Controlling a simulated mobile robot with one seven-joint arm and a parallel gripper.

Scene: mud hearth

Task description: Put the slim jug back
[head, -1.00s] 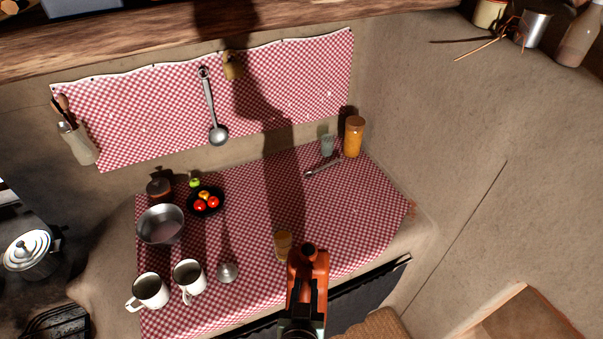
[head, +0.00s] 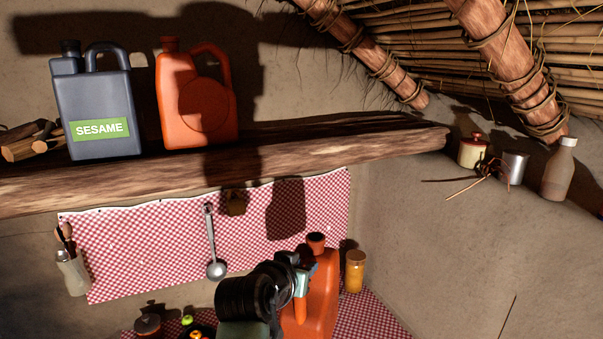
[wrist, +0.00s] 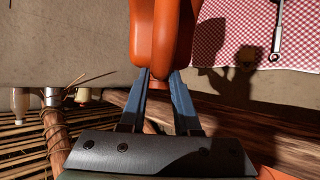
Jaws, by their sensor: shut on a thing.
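The slim jug (head: 325,301) is orange with a dark orange cap and stands roughly upright in my gripper (head: 303,277), in front of the checked cloth. My gripper is shut on it, and my wrist covers its left part in the head view. In the wrist view the jug's orange surface (wrist: 151,38) fills the top middle, with the blue fingers of my gripper (wrist: 159,76) closing on it. The jug's lower end is cut off in the head view. It is below the level of the wooden shelf (head: 330,150).
On the shelf stand a dark blue SESAME jug (head: 97,108) and a wider orange jug (head: 205,112), beside firewood (head: 28,140). The shelf right of the orange jug looks bare. A ladle (head: 212,240) hangs below. An amber jar (head: 355,270) stands right of the held jug.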

